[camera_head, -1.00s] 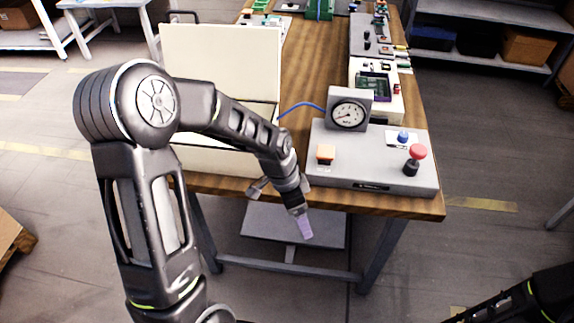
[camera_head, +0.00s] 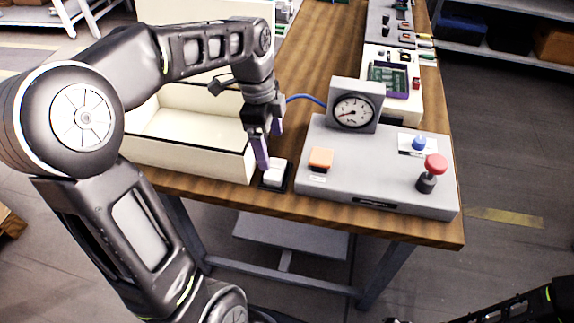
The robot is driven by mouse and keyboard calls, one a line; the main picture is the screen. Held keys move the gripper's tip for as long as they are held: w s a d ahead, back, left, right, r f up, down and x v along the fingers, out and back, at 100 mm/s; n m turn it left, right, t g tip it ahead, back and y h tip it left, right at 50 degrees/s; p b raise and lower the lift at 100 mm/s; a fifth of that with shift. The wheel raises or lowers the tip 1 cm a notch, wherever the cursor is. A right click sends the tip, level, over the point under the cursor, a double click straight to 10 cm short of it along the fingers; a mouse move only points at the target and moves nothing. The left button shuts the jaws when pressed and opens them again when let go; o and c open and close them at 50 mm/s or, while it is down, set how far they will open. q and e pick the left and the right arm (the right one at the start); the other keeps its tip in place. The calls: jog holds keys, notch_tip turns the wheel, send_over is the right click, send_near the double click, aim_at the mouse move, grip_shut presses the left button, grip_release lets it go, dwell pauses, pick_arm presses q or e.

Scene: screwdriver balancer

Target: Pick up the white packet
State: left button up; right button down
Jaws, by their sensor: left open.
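The white packet (camera_head: 274,173) is a small white block on a dark pad at the table's front edge, between the open box and the grey gauge panel. My left gripper (camera_head: 270,148) points down just above it, with its purple fingers apart. One finger is at the packet's left side and the other is behind it. Whether they touch it I cannot tell. The gripper holds nothing that I can see. My right arm shows at the bottom right, but its gripper fingers are not visible.
The cream box (camera_head: 190,163) stands open just left of the packet, its lid raised behind. The grey panel (camera_head: 376,178) with a gauge (camera_head: 352,112), orange button and red knob stands close on the right. The wooden table (camera_head: 310,60) is bare behind the gripper.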

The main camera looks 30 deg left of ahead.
aim_at(275, 168)
pick_arm(q)
jog(key=shift+s+r, duration=0.15)
jog(key=shift+s, duration=0.1)
jog(key=shift+w+d+f, duration=0.15)
jog(key=shift+f, duration=1.2)
jog(key=shift+w+d+f+p, duration=0.1)
jog(key=shift+f+p, duration=0.1)
jog(key=shift+f, duration=1.1)
jog(key=shift+w+d+f+p, duration=0.1)
jog(key=shift+f+p, duration=0.05)
jog(key=shift+f, duration=1.15)
jog(key=c, duration=1.5)
jog(key=shift+o, duration=0.2)
jog(key=shift+r, duration=0.15)
